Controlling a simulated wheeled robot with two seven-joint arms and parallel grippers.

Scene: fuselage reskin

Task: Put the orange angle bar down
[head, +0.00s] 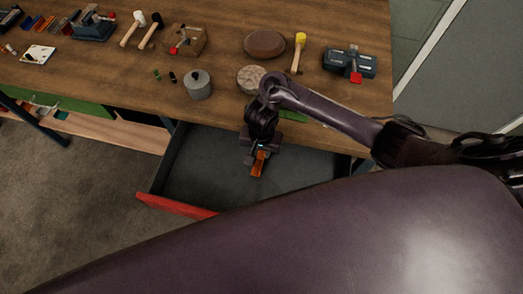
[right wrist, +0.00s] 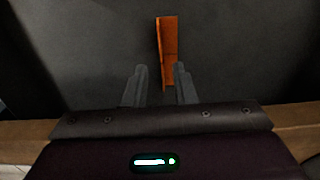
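The orange angle bar (head: 258,163) is in the open drawer (head: 205,165), below the bench's front edge. My right gripper (head: 253,150) reaches down over the drawer, at the bar's upper end. In the right wrist view the bar (right wrist: 168,48) points away from the gripper, its near end between the two fingers (right wrist: 161,82). The fingers stand apart, with a clear gap on the bar's left side; the right finger is close to or touching its edge. Whether the bar rests fully on the drawer floor is hard to tell. My left gripper is not in view.
The drawer has a red front (head: 178,205) and a bare dark floor around the bar. On the wooden bench (head: 225,65) stand a grey canister (head: 198,85), a round stone-like disc (head: 250,79), a yellow-headed mallet (head: 298,52) and a blue vise-like tool (head: 349,63).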

